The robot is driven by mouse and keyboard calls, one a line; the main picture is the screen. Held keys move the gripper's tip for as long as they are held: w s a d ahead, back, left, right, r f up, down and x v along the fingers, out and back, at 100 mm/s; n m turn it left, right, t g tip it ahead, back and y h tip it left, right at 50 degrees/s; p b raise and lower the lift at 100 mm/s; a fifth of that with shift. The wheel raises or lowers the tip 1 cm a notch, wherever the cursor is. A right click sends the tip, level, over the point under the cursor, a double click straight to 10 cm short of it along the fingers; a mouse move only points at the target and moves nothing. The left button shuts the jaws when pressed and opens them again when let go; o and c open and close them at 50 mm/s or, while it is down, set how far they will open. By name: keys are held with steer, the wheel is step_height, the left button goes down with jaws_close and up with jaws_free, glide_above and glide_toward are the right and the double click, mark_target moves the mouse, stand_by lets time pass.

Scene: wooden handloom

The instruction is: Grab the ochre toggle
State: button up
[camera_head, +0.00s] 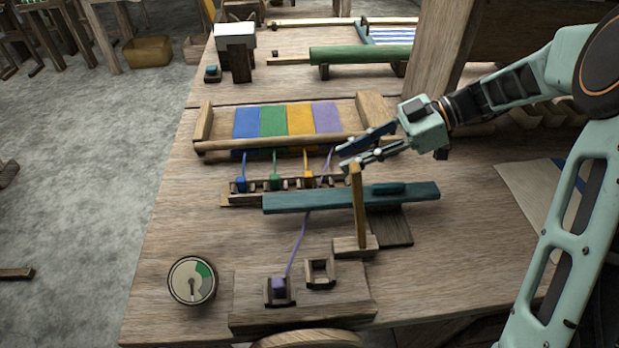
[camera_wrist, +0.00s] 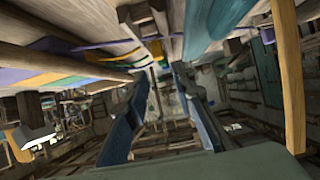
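The ochre toggle (camera_head: 308,181) sits in a row of small dark holders behind the teal bar, on an ochre thread from the ochre panel (camera_head: 301,121). My gripper (camera_head: 342,158) is up and to the right of the toggle, by the top of an upright wooden post (camera_head: 358,205). Its two blue-lined fingers stand apart with nothing between them. In the wrist view my gripper (camera_wrist: 158,86) also shows spread, empty fingers. I cannot make out the toggle for certain in that view.
A blue toggle (camera_head: 241,184) and a green toggle (camera_head: 275,181) sit left of the ochre one. A teal bar (camera_head: 330,199) lies in front. A purple toggle (camera_head: 279,287) sits in the front block, beside an empty socket (camera_head: 320,272). A dial (camera_head: 192,281) lies front left.

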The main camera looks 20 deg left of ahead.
mark_target(310, 174)
steer(key=x, duration=1)
steer(key=shift+a+b, duration=0.1)
steer(key=shift+b, duration=0.2)
steer(key=c, duration=0.5)
